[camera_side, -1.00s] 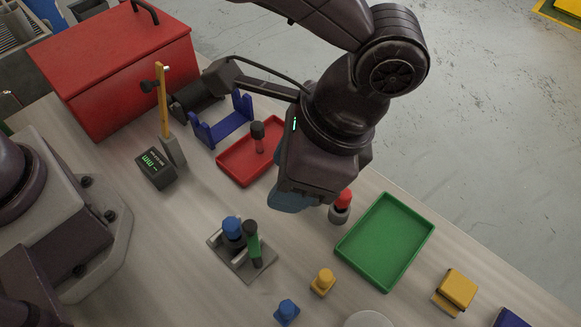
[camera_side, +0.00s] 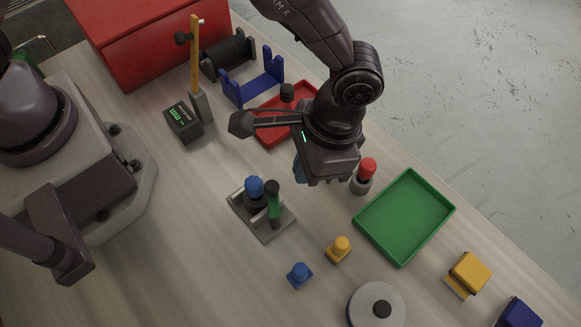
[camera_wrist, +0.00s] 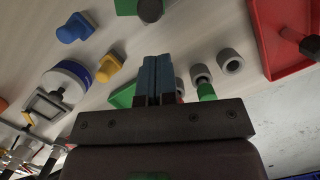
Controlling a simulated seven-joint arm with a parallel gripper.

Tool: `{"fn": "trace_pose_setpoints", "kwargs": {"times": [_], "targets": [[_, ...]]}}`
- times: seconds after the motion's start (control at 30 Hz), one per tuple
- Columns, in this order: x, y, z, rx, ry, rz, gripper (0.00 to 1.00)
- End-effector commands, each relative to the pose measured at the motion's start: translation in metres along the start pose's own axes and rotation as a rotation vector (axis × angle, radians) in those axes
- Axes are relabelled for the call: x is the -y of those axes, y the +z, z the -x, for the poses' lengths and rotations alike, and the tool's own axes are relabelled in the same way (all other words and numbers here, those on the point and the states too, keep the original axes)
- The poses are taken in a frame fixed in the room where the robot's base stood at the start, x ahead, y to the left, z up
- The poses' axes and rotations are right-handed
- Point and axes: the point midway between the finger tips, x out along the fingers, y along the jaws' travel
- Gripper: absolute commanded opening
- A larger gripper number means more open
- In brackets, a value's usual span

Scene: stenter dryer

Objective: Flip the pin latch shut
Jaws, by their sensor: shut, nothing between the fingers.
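A grey plate (camera_side: 246,221) with a blue-capped post (camera_side: 254,187) and a dark-topped green handle (camera_side: 273,208) lies mid-bench in the side view. It looks like the pin latch, though I cannot be sure; the handle stands beside the post. In the wrist view, a green part with a dark round knob (camera_wrist: 150,9) at the top edge may be the same handle. My gripper (camera_side: 299,170) is above the bench, up and right of the plate and apart from it. Its blue fingers (camera_wrist: 158,62) are together and empty. Their tips are mostly hidden in the side view.
A red-capped button (camera_side: 367,170) and a green tray (camera_side: 385,247) are right of my gripper. A red tray (camera_side: 267,137) is behind it. Small yellow (camera_side: 339,249) and blue (camera_side: 299,274) pieces and a white disc (camera_side: 362,300) lie in front. A blue cradle (camera_side: 252,88) stands behind.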

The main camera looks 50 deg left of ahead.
Motion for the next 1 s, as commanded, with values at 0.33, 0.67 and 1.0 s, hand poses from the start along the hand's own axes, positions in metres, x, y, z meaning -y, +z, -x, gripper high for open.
{"fn": "trace_pose_setpoints", "kwargs": {"times": [0.33,0.67,1.0], "targets": [[0.0,0.024,-0.01,-0.001,0.0,-0.002,0.0],[0.0,0.025,-0.01,-0.001,0.002,0.006,0.0],[0.003,0.037,-0.015,0.005,0.015,0.068,0.0]]}}
